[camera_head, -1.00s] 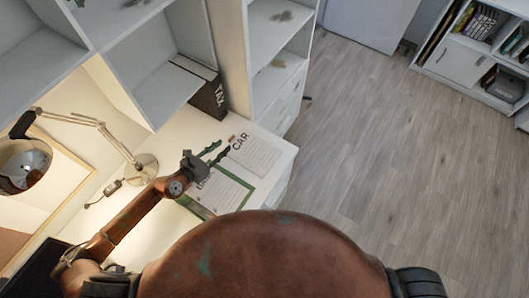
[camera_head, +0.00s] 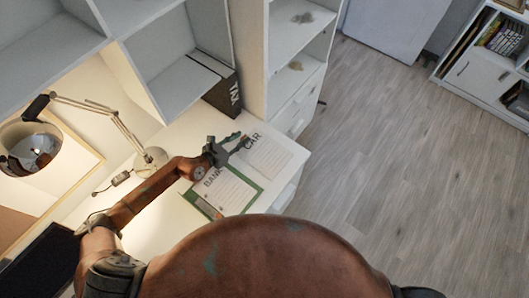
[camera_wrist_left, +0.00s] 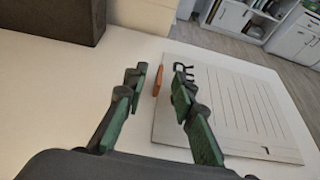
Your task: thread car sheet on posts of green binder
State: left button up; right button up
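The white CAR sheet (camera_head: 274,162) lies on the desk at its right end. It also shows in the left wrist view (camera_wrist_left: 238,115), with its lettering partly hidden by a finger. The green binder (camera_head: 256,197) lies beside the sheet, nearer my body, with a lined BANK sheet (camera_head: 228,190) on it. I cannot make out its posts. My left gripper (camera_head: 238,140) is over the CAR sheet's far-left edge. In the left wrist view its two green-and-black fingers (camera_wrist_left: 160,82) are apart with nothing gripped between them. My right gripper is out of view.
A small orange item (camera_wrist_left: 158,79) sits by the sheet's edge, between the fingers in view. A black TAX box (camera_head: 226,95) stands at the back of the desk under white shelves (camera_head: 170,80). A lamp (camera_head: 150,160) stands left. Bare desk surrounds the binder's left side.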

pick_arm(q)
jog(key=shift+c, duration=0.5)
grip_shut()
jog(key=shift+r, duration=0.15)
